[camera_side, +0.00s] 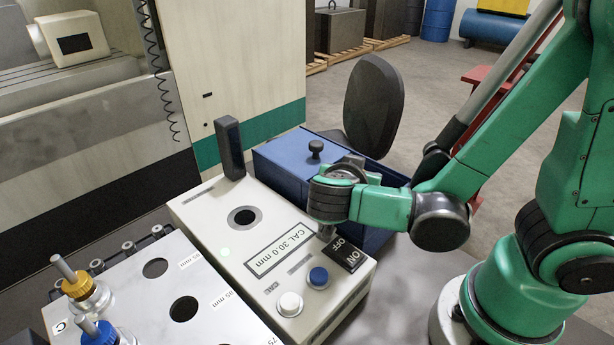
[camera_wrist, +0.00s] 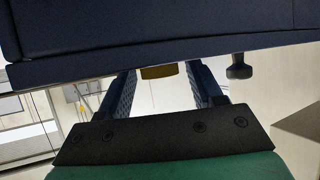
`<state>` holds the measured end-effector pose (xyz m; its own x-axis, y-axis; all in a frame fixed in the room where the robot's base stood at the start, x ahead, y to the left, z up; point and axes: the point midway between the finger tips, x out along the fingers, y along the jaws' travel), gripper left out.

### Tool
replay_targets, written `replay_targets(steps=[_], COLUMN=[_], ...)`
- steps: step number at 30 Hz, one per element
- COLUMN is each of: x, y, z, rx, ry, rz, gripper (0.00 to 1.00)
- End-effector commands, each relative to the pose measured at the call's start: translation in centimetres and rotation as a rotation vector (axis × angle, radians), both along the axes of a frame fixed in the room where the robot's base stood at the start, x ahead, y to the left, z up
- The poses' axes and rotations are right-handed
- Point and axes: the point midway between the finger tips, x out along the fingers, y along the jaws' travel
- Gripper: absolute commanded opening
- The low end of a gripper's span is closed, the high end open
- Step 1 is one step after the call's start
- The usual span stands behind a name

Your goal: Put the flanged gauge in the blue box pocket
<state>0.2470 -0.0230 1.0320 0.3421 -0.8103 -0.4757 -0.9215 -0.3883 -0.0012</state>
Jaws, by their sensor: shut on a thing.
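My gripper (camera_wrist: 163,82) shows in the wrist view as two dark ridged fingers. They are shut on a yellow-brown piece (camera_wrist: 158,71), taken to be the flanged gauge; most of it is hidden. The dark blue box (camera_wrist: 70,68) fills the top of that view, and its edge cuts off the fingertips. In the side view the blue box (camera_side: 285,165) stands behind the white calibration unit. My gripper (camera_side: 348,166) is at the box's near right part, largely hidden by my wrist. The pocket and the held gauge cannot be made out there.
A black knob (camera_side: 315,149) stands on the blue box, close to my gripper. The white calibration unit (camera_side: 215,205) with a dark post (camera_side: 230,148) is in front. A gauge rack (camera_side: 135,290) at lower left carries a gold gauge (camera_side: 84,287) and a blue gauge (camera_side: 98,332).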

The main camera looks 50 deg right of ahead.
Motion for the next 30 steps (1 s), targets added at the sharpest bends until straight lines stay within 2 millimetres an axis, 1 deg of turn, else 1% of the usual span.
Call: replay_targets(steps=[4, 11, 12, 14, 15, 25, 29, 30], x=[0.0, -0.1, -0.1, -0.1, -0.1, -0.1, -0.6, -0.8], y=[0.0, 0.0, 0.0, 0.0, 0.0, 0.2, 1.4, 1.9], z=[-0.7, -0.7, -0.8, -0.8, -0.8, -0.6, 0.0, 0.3], rx=[-0.001, -0.001, 0.0, 0.0, 0.0, 0.0, -0.001, 0.0], ry=[0.0, 0.0, 0.0, 0.0, 0.0, 0.0, 0.001, 0.001], rz=[0.0, 0.0, 0.0, 0.0, 0.0, 0.002, 0.005, 0.007], gripper=[0.0, 0.0, 0.68, 0.85, 0.91, 0.91, 0.91, 0.91])
